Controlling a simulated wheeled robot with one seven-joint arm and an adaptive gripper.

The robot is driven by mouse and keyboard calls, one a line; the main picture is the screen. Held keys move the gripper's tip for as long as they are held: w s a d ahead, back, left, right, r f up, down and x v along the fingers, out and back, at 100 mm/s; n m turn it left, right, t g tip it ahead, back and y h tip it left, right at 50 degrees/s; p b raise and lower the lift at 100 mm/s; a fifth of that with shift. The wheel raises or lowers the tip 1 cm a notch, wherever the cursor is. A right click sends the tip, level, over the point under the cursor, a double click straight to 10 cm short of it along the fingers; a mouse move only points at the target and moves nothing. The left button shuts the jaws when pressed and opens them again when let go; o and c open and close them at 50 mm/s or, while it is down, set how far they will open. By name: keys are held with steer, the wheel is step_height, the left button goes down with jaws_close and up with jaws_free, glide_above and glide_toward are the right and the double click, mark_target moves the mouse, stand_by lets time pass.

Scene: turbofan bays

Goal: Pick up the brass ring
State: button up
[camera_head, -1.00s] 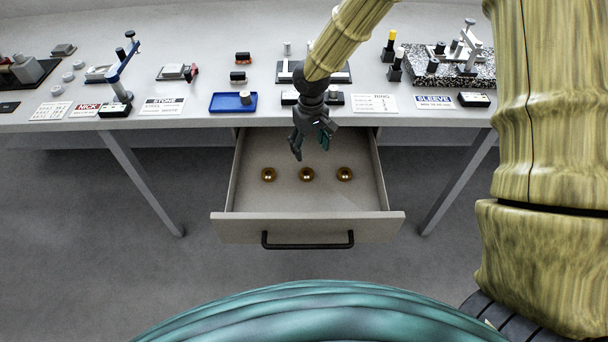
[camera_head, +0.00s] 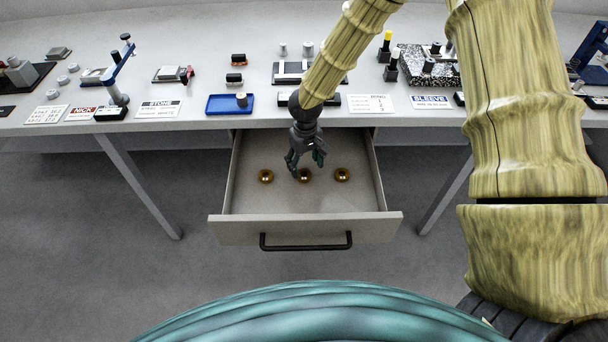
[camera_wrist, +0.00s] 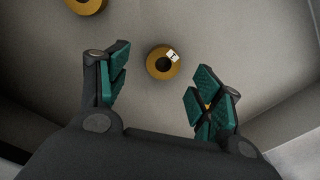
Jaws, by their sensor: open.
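Three brass rings lie in a row on the floor of the open drawer: a left ring (camera_head: 266,176), a middle ring (camera_head: 305,176) and a right ring (camera_head: 342,174). My gripper (camera_head: 304,163) is over the drawer, near the middle ring and partly in front of it. In the wrist view my gripper (camera_wrist: 160,88) is open and empty, with green finger pads. A brass ring (camera_wrist: 163,62) with a small white mark lies just beyond the gap between the fingers, apart from them. Another brass ring (camera_wrist: 85,4) is cut by the top edge. A bit of brass shows behind the right finger.
The drawer (camera_head: 250,230) is pulled out, with a black handle (camera_head: 306,243) on its front. The bench above holds a blue tray (camera_head: 218,104), label cards such as SLEEVE (camera_head: 431,102), and several small fixtures. The drawer floor around the rings is clear.

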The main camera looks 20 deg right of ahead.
mark_target(304, 173)
steer(key=shift+a+f+p, duration=0.2)
steer(key=shift+f+p, duration=0.15)
steer(key=shift+f, duration=1.65)
steer(key=c, duration=1.2)
steer(key=shift+r, duration=0.1)
